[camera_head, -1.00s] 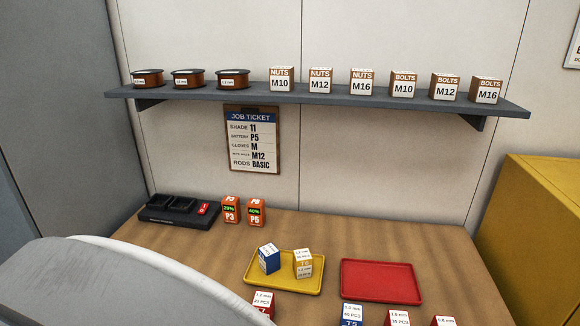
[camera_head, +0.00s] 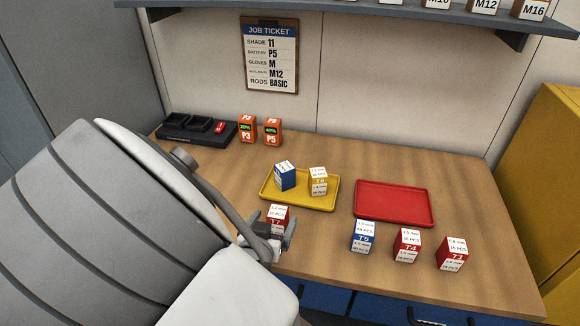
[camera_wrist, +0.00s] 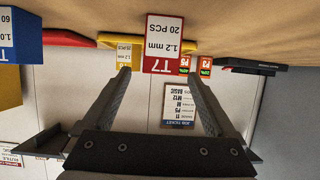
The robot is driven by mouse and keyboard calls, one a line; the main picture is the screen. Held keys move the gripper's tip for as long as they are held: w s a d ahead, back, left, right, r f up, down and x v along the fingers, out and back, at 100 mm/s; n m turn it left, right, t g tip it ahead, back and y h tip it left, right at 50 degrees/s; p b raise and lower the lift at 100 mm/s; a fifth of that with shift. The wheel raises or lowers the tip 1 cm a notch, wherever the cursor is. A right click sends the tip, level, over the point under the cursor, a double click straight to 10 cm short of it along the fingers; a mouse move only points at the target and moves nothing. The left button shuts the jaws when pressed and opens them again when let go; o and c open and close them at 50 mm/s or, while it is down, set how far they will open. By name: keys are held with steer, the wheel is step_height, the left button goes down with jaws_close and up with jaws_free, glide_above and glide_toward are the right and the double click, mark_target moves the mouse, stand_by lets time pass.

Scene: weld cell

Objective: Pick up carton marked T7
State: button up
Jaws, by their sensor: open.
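The carton marked T7 (camera_head: 278,214) is red and white and stands on the wooden bench in front of the yellow tray (camera_head: 262,196). In the wrist view, which is upside down, the T7 carton (camera_wrist: 163,45) shows its label, "1.2 mm, 20 PCS", just beyond the fingertips and about centred between them. My gripper (camera_wrist: 160,75) is open and empty. In the head view, my gripper (camera_head: 272,240) is at the near side of the carton and hides its lower part. Whether a finger touches the carton cannot be told.
T5 (camera_head: 362,238), T4 (camera_head: 407,246) and another red carton (camera_head: 452,254) stand to the right. The yellow tray holds a blue carton (camera_head: 285,176) and a yellow one (camera_head: 318,182). The red tray (camera_head: 393,203) is empty. Batteries (camera_head: 246,130) and a charger (camera_head: 196,130) are at the back left.

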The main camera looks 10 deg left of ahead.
steer(key=x, duration=0.4)
steer(key=shift+w+f, duration=0.1)
steer(key=shift+f, duration=0.15)
jaws_close()
